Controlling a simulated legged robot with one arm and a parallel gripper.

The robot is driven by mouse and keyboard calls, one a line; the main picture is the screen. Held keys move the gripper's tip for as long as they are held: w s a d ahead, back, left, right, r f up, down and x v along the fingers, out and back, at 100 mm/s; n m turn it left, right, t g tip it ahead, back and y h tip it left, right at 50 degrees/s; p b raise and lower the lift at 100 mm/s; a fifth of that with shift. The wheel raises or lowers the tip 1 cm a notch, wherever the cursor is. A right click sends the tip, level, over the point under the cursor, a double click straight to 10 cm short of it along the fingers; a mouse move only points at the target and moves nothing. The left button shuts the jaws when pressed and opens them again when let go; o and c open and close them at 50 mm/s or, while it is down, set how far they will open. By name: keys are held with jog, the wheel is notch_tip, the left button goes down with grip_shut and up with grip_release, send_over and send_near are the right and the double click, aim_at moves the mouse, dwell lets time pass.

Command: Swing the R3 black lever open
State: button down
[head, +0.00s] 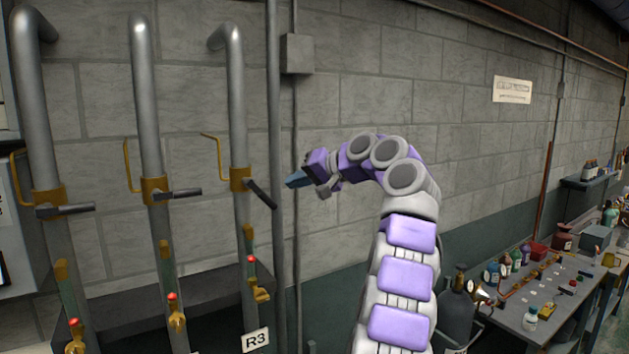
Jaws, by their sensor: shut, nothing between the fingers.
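The R3 pipe (238,110) is the rightmost of three grey vertical pipes, above the white R3 label (256,341). Its black lever (261,194) sticks out from a brass valve body (240,178) and slants down to the right. The levers on the other two pipes lie nearly level. My gripper (291,181) is shut and empty, pointing left. Its tip shows just right of the R3 lever's end, with a thin grey conduit between them in the picture. I cannot tell the depth gap, and no contact is visible.
The middle pipe's black lever (178,193) and the left pipe's black lever (66,209) point right. A thin grey conduit (275,120) runs vertically beside R3. A bench (515,300) with bottles and a dark cylinder (455,312) stand at right.

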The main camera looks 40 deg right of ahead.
aim_at(272, 201)
jog(key=w+a+f+b, duration=0.1)
jog(key=b, duration=0.1)
jog(key=a+f+b, duration=0.1)
jog(key=a+b, duration=0.1)
jog(key=shift+w+f, duration=0.35)
jog(key=shift+a, duration=0.15)
dwell(0.3)
jog(key=shift+w+a+f+m+t+y+b, duration=0.1)
jog(key=shift+a+f+m+t+y+b, duration=0.2)
jog(key=shift+f+m+y, duration=0.15)
jog(key=shift+a+f+m+t+y+b, duration=0.15)
jog(key=shift+f+m+t+y, duration=0.2)
jog(key=shift+f+m, duration=0.15)
jog(key=shift+w+a+f+m+t+y, duration=0.15)
jog(key=shift+a+f+m+t+y, duration=0.25)
jog(key=shift+a+f+m+t, duration=0.45)
jog(key=shift+w+a+f+m+t+y, duration=0.15)
jog(key=shift+m+t+y, duration=0.3)
jog(key=shift+m, duration=0.75)
jog(key=shift+s, duration=0.15)
